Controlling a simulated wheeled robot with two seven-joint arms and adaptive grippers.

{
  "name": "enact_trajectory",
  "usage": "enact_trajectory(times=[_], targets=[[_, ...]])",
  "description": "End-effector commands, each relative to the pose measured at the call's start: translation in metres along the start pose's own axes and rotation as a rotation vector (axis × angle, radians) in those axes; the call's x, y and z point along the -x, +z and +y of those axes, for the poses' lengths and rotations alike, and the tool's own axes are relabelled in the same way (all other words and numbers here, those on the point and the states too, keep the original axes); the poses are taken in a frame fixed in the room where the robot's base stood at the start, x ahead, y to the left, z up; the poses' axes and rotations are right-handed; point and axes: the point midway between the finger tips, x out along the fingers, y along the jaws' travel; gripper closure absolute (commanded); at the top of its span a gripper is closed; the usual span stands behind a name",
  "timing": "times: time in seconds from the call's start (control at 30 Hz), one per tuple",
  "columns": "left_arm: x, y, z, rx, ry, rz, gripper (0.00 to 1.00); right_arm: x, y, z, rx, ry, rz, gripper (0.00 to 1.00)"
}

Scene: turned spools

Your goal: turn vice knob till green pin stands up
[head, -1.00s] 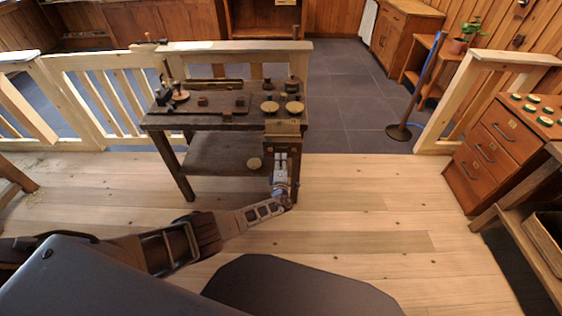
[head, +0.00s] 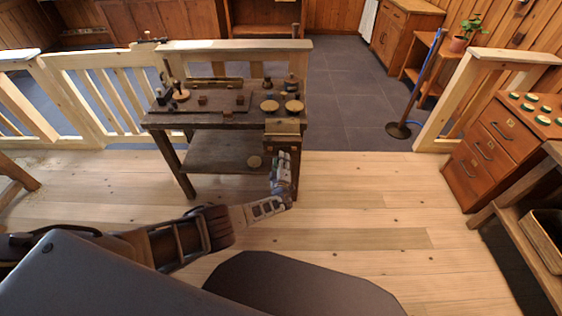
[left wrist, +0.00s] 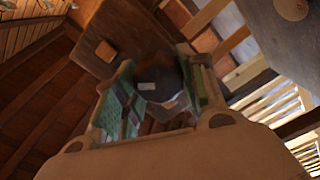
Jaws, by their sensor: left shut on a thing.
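The vice (head: 282,128) is a brown block on the front right corner of the dark workbench. My left gripper (head: 282,158) is right below it, in front of the bench. In the left wrist view my left gripper (left wrist: 160,100) has its two fingers on either side of a dark round knob (left wrist: 155,70) and is shut on it. In the head view the knob is hidden by the gripper. I cannot make out the green pin in either view. My right gripper is not in view.
The workbench (head: 215,121) carries round wooden discs (head: 292,106), small blocks and tools. A low wooden railing (head: 110,95) stands behind it. A drawer cabinet (head: 497,150) is at the right. The plank floor between bench and cabinet is clear.

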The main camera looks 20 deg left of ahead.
Motion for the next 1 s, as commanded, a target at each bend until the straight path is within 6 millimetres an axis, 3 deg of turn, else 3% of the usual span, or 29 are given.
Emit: enact_trajectory(times=[0.2, 0.23, 0.4, 0.63, 0.73, 1.0], targets=[[0.006, 0.006, -0.004, 0.000, -0.007, -0.011, 0.83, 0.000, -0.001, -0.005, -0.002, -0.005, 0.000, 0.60], [0.006, 0.006, -0.004, 0.000, -0.007, -0.011, 0.57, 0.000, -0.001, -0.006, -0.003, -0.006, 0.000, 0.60], [0.004, 0.004, -0.004, 0.001, -0.006, -0.008, 0.37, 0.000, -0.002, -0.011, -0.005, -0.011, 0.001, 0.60], [0.002, 0.002, -0.002, 0.001, -0.003, -0.004, 0.37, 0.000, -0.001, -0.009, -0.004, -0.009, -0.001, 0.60], [0.002, 0.002, -0.002, 0.002, -0.003, -0.003, 0.37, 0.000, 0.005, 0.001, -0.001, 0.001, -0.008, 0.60], [0.004, 0.001, -0.002, 0.003, -0.002, -0.002, 0.37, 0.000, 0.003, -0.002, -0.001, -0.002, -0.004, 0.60]])
